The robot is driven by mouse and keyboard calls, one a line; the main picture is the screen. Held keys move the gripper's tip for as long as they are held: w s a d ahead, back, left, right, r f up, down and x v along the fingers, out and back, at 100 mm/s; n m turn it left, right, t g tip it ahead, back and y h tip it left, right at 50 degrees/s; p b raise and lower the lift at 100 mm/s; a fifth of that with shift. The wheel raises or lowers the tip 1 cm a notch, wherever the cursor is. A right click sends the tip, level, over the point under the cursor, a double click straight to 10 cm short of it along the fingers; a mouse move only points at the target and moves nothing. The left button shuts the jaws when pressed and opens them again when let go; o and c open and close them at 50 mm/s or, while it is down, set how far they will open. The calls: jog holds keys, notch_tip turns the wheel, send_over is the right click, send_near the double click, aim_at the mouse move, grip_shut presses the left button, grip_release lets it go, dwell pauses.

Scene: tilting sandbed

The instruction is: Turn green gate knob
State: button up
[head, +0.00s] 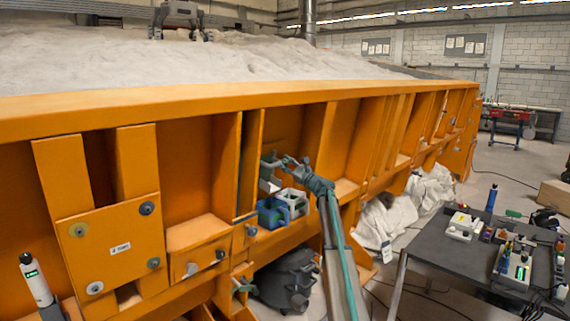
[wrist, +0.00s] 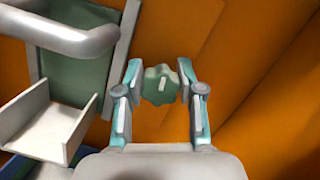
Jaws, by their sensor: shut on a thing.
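The green gate knob (wrist: 160,86) is a lobed green knob with a pale mark on its face. In the wrist view it sits between the two fingers of my gripper (wrist: 160,76), near the fingertips. My gripper is shut on the knob, one finger on its left side and one on its right. In the head view my gripper (head: 291,162) reaches into a bay of the orange sandbed frame (head: 225,102), and the knob is too small or hidden to make out there.
Left of my gripper in the wrist view are a grey bar handle (wrist: 75,42), a green plate (wrist: 75,90) and a white angled bracket (wrist: 50,120). Blue and white boxes (head: 272,214) stand below my gripper. A dark table (head: 430,255) with tools stands at the right.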

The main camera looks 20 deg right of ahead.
jog(key=o, duration=1.1)
jog(key=shift+o, duration=0.2)
jog(key=v, duration=1.2)
jog(key=shift+d, duration=0.1)
